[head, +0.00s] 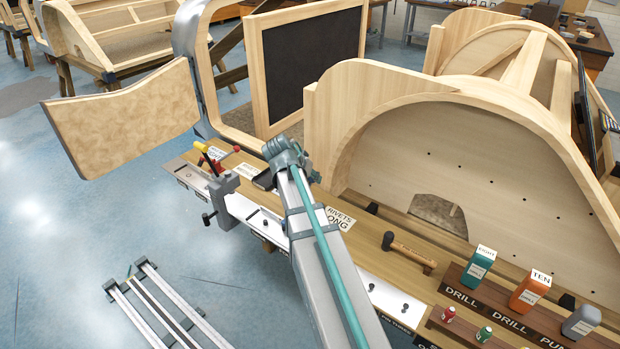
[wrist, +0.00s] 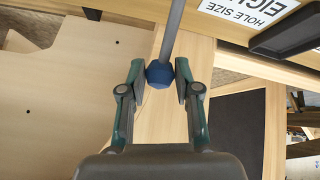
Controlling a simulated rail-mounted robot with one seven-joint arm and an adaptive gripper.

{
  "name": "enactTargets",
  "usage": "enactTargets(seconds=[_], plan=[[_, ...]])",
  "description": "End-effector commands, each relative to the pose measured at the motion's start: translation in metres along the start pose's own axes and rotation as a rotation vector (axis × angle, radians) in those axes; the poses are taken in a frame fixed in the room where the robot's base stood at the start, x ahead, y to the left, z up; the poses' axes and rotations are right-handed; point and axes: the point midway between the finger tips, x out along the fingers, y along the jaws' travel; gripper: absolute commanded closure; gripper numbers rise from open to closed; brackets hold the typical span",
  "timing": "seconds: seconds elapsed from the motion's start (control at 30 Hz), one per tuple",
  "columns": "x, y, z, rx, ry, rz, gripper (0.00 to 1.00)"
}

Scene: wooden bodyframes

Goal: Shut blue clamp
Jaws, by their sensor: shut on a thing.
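A blue knob (wrist: 160,74) on the end of a grey rod (wrist: 173,35) shows in the wrist view, over a wooden beam. It looks like the handle end of the blue clamp; the clamp's body and jaws are out of sight. My gripper (wrist: 159,82) is closed around the knob, with one dark green finger on each side. In the head view my arm covers this spot, so I cannot make out the blue clamp there or how far it is shut.
A grey clamp (head: 223,188) with yellow and red handles nearby stands on the bench edge left of my arm. The curved wooden frame (head: 470,160) rises behind. The blue floor at left is mostly open.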

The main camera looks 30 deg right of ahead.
Motion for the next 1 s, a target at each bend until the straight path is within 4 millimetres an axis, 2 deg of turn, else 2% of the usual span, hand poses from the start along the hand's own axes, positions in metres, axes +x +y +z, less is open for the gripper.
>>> enactTargets(seconds=[0.13,0.17,0.3,0.67,0.83,1.0], plan=[[0.0,-0.001,0.003,0.0,-0.007,-0.002,1.0],[0.0,-0.001,0.003,0.0,-0.008,-0.001,0.63],[0.0,0.0,0.003,0.0,-0.006,-0.001,0.43],[-0.003,0.0,0.002,0.0,-0.004,-0.001,0.43],[-0.021,-0.001,0.002,-0.001,-0.002,-0.003,0.43],[-0.053,-0.001,0.002,-0.001,-0.002,-0.004,0.43]])
